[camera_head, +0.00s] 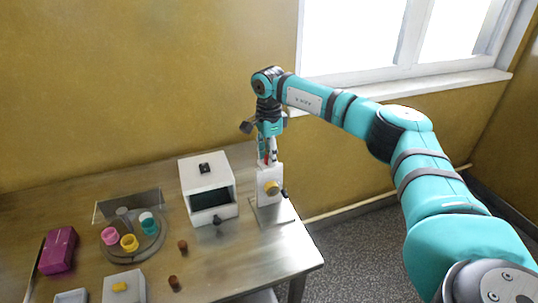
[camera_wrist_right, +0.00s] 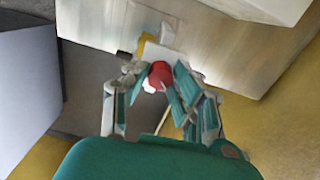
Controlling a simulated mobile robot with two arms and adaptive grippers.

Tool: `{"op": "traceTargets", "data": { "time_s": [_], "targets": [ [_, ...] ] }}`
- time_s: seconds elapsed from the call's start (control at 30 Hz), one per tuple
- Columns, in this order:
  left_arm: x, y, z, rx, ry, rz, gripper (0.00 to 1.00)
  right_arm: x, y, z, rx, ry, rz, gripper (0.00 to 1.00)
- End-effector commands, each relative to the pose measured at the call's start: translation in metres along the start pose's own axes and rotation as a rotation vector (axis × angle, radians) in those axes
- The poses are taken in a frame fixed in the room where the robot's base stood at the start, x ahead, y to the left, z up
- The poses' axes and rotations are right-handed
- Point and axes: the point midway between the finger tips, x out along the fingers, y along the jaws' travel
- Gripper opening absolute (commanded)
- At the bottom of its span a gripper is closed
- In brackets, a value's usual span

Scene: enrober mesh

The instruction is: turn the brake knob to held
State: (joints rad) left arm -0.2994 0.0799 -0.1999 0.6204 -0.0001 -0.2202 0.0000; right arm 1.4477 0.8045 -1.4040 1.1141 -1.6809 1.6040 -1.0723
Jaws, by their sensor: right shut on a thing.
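A white post (camera_head: 264,205) stands on a flat metal plate near the table's right edge. A round yellow knob (camera_head: 272,188) is on its front, with a small black handle (camera_head: 284,193) beside it. My right gripper (camera_head: 267,157) points down at the post's top. In the right wrist view its fingers (camera_wrist_right: 157,84) are shut on a small red knob (camera_wrist_right: 159,73), which they partly hide. I cannot tell the red knob's turned position or read any mark on it. My left gripper is not in view.
A white machine (camera_head: 204,171) with a dark opening stands left of the post. Further left are a round grey tray (camera_head: 122,252) with coloured cups, a magenta box (camera_head: 59,249) and small brown pieces (camera_head: 183,246). The table's right edge is close to the post.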

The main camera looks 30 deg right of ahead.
Motion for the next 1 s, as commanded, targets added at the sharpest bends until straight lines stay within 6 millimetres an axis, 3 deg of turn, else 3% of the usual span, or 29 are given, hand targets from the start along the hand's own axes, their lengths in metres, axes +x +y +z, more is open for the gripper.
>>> {"op": "traceTargets", "data": {
  "time_s": [0.6, 1.0],
  "targets": [
    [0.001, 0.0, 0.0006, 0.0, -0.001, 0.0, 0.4, -0.0023, -0.0014, -0.0002, 0.568, -0.002, -0.006, 0.0],
    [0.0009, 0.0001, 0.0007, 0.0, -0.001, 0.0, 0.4, -0.0031, -0.0018, -0.0004, 0.79, -0.004, -0.007, 0.0]
  ]
}}
